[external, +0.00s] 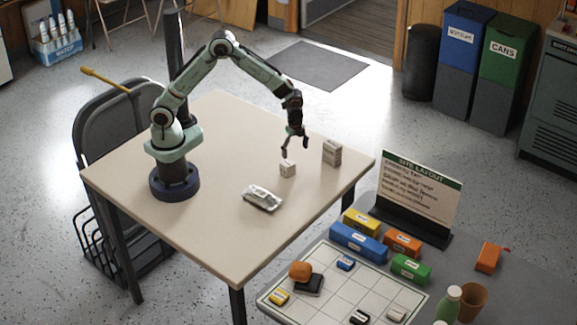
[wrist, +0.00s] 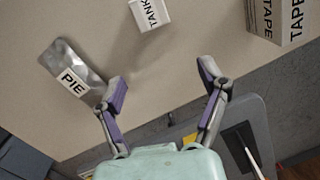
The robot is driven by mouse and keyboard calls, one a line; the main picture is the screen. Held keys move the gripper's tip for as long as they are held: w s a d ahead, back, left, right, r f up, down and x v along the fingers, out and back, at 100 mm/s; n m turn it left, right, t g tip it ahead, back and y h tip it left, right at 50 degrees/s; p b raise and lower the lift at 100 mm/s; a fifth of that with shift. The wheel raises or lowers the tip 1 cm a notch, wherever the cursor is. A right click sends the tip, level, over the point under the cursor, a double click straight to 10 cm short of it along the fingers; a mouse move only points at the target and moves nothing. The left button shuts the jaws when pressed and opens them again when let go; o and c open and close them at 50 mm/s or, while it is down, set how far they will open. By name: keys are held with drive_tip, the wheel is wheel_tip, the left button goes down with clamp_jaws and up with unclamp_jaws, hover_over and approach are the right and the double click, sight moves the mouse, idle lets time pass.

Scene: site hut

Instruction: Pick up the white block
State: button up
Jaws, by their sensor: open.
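The small white block (external: 288,169) stands on the tan table in the external view.
A taller pale box (external: 332,153), labelled TAPE in the wrist view (wrist: 268,22), stands right of the block. A silver-white item (external: 262,198), labelled PIE in the wrist view (wrist: 72,66), lies to its left. Bare tabletop (external: 225,235) lies nearer the camera.

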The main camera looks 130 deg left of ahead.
sight(288, 163)
drive_tip(key=shift+n+g+h, duration=0.4)
drive_tip(key=shift+n, duration=0.1)
drive_tip(key=s+f, duration=0.1)
drive_tip(key=s+a+f, duration=0.1)
drive_tip(key=s+f, duration=0.1)
drive_tip(key=shift+s+a+f, duration=0.2)
drive_tip(key=shift+s+f, duration=0.05)
drive_tip(key=f, duration=0.6)
drive_tip(key=shift+s+a+f, duration=0.1)
drive_tip(key=shift+s+f, duration=0.05)
drive_tip(key=shift+s, duration=0.25)
drive_tip(key=c, duration=1.3)
